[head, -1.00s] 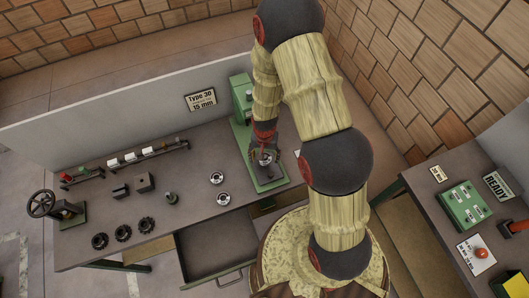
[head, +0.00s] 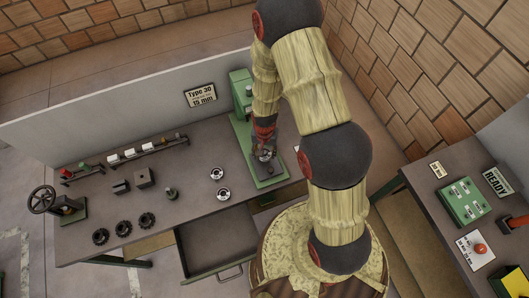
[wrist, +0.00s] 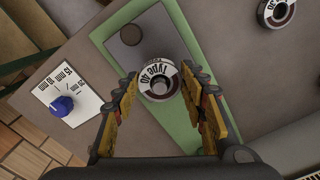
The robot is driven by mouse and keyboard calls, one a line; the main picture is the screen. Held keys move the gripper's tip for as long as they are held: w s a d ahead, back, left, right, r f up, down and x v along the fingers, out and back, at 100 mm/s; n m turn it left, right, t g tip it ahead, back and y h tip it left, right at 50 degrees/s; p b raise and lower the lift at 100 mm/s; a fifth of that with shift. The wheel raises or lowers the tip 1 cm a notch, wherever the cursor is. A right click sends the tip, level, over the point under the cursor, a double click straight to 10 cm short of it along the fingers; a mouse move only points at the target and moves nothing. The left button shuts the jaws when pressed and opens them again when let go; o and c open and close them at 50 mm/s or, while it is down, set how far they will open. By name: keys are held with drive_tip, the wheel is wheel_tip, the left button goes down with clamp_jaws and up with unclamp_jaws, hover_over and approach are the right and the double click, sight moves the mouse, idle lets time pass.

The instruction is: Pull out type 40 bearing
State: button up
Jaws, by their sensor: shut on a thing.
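A silver ring-shaped bearing (wrist: 153,66) with a white lettered face shows in the wrist view. Its lettering is upside down and seems to read type 40. My gripper (wrist: 161,84) is shut on it, with one yellow-and-dark finger at each side. The bearing is over the green base plate (wrist: 192,135) of the press; I cannot tell whether it touches the plate. In the head view my gripper (head: 264,153) is low over the base of the green press (head: 240,92), and it largely hides the bearing.
Two more silver bearings (head: 217,174) (head: 222,194) lie on the bench (head: 190,210) to the left. Dark rings (head: 123,228) and a handwheel device (head: 43,200) stand farther left. A drawer (head: 215,240) is open in front. A side table holds a green button panel (head: 464,200).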

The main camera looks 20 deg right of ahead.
drive_tip(key=c, duration=0.4)
drive_tip(key=shift+r, duration=0.15)
drive_tip(key=shift+r+p, duration=1.15)
drive_tip(key=shift+r, duration=0.85)
wheel_tip(320, 180, up, 8)
drive_tip(key=p, duration=0.4)
drive_tip(key=shift+f, duration=0.15)
